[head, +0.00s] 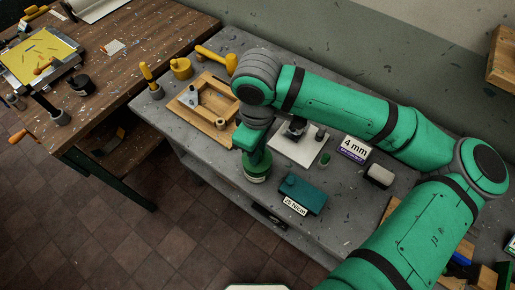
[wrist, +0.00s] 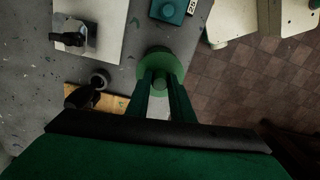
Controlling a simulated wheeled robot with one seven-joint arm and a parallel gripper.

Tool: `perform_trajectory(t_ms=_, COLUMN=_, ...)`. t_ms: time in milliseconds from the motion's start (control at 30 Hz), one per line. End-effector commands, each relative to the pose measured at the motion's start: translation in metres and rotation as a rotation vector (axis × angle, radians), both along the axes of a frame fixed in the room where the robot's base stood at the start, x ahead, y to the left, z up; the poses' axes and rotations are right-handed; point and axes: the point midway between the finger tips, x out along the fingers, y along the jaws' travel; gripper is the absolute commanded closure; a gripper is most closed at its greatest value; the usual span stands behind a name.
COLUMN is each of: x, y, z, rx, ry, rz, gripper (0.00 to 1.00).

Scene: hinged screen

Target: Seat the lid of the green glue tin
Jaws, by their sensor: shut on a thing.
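The green glue tin (head: 257,179), with a pale band on its side, stands near the front edge of the grey bench in the head view. My gripper (head: 257,156) points down right over it. In the wrist view my gripper (wrist: 160,80) has its two fingers closed on the knob of the round green lid (wrist: 170,60). The lid (head: 247,163) lies at the top of the tin in the head view. I cannot tell whether it sits flush or a little above the rim, as my fingers and the lid hide the join.
A wooden tray (head: 213,128) is behind left, and a pale plate with a dark clamp (head: 295,150) is behind right. A "4 mm" box (head: 354,149) stands farther right. The bench's front edge is close.

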Motion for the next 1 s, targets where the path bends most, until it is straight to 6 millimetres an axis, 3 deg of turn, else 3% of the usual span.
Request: perform_trajectory(t_ms=1000, x=0.0, y=0.0, z=-0.02, rx=0.0, ry=0.001, rz=0.001, gripper=1.0)
